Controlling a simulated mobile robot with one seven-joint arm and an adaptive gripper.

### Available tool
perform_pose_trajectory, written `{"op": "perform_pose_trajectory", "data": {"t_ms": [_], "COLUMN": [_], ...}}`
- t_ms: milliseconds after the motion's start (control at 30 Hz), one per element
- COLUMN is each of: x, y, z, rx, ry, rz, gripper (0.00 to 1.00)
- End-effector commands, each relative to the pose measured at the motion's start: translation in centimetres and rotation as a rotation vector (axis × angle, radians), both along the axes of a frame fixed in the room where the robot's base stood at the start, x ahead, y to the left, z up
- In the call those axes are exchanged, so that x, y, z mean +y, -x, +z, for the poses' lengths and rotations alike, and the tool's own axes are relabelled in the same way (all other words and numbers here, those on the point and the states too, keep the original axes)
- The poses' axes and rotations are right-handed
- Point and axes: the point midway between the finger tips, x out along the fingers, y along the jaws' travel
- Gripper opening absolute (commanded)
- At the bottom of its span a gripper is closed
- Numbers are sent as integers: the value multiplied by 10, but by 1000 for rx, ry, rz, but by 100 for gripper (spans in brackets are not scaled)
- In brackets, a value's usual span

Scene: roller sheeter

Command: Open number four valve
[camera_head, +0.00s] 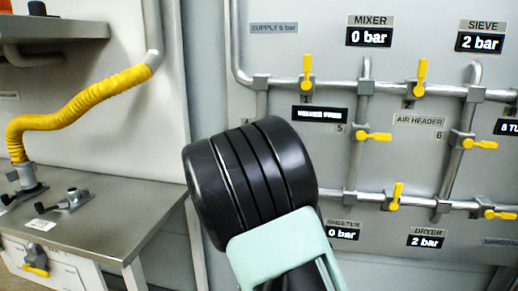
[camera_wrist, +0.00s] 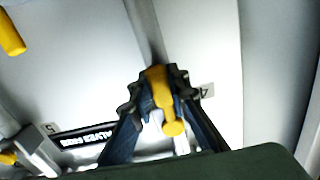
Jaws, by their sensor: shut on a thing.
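The number four valve's yellow handle (camera_wrist: 172,127) stands between the fingers of my gripper (camera_wrist: 159,84) in the wrist view. A "4" label (camera_wrist: 206,90) is just to its right. My gripper is shut on the handle, with a finger on each side. The handle points roughly up and down in that picture, its rounded end toward the camera. The valve body is mostly hidden by the fingers. In the head view my dark arm covers the lower left of the panel, hiding this valve and my fingers. The sheeter display (camera_head: 342,234) reads 0 bar.
The pipe panel carries other yellow-handled valves, including valve 1 (camera_head: 307,72), valve 2 (camera_head: 421,77), valve 5 (camera_head: 373,136) and valve 6 (camera_head: 480,144). The dryer display (camera_head: 427,241) reads 2 bar. A steel bench (camera_head: 110,215) with a yellow hose (camera_head: 80,108) stands at left.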

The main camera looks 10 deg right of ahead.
Motion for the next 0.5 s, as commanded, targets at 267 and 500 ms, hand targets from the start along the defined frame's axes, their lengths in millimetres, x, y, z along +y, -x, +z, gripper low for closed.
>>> {"op": "perform_pose_trajectory", "data": {"t_ms": [267,500], "x": [1,1], "y": [0,1], "z": [0,0], "rx": [0,0], "ry": [-3,-1], "rz": [2,2], "gripper": [34,34]}}
